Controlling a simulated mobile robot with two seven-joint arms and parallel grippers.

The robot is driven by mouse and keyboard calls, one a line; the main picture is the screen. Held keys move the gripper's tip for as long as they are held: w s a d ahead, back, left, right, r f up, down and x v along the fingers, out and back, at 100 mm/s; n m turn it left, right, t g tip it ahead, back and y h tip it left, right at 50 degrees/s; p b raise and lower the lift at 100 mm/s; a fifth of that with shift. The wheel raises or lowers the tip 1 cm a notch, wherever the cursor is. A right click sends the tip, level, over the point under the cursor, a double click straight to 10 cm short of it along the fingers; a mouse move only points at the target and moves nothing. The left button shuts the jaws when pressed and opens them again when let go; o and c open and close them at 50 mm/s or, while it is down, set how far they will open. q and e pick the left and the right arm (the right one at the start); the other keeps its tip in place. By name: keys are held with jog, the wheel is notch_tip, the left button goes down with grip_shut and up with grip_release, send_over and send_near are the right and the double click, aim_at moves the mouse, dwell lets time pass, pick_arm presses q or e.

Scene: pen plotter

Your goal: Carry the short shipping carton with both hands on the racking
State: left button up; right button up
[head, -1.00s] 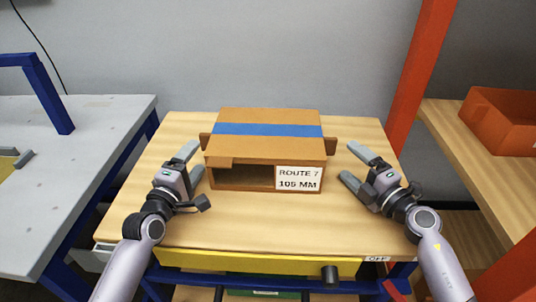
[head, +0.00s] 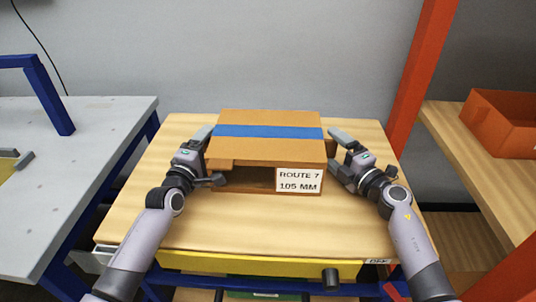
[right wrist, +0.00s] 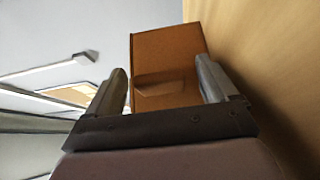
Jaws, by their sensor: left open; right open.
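The short shipping carton (head: 268,151) is brown with a blue tape band across its top and a label reading ROUTE 7, 105 MM. It stands on the wooden tabletop, its front partly open and dark inside. My left gripper (head: 212,156) is open at the carton's left side, with its fingers around where the left tab was. My right gripper (head: 334,150) is open at the carton's right side. In the right wrist view the carton's end face (right wrist: 170,55) and its protruding tab (right wrist: 160,84) show between the two open fingers. Contact cannot be told.
The racking has an orange upright (head: 412,75) and a wooden shelf (head: 470,150) at right, bearing an orange bin (head: 500,122). A grey bench (head: 80,170) with a blue frame stands at left. The tabletop (head: 250,225) in front of the carton is clear.

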pick_arm(q)
jog(key=c, duration=1)
pick_arm(e)
jog(key=c, duration=1)
pick_arm(q)
jog(key=shift+c, duration=0.5)
pick_arm(e)
jog(key=c, duration=0.5)
pick_arm(q)
jog(key=shift+r, duration=0.15)
pick_arm(e)
jog(key=shift+r, duration=0.1)
